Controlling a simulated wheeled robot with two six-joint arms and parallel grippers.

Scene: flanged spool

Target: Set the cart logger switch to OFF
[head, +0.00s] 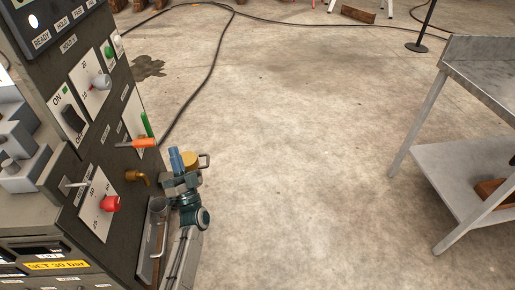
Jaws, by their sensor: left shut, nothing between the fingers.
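A dark panel on the left carries a plate marked ON at the top, with its lower word partly covered. A black switch (73,119) sticks out of this plate; which way it is set is not clear. No readable label names it as the cart logger switch. My left gripper (43,152), light grey, comes in at the left edge, just left of and below the switch plate, apparently apart from the switch. It is shut and empty; its fingertips are hard to make out. My right gripper is not in view.
Close by on the panel are a grey knob (101,82), an orange-handled lever (143,143), a red knob (110,203) and a thin metal lever (76,185). Teal pump-like equipment (187,195) stands beside it. A metal table (455,165) is at right; open floor lies between.

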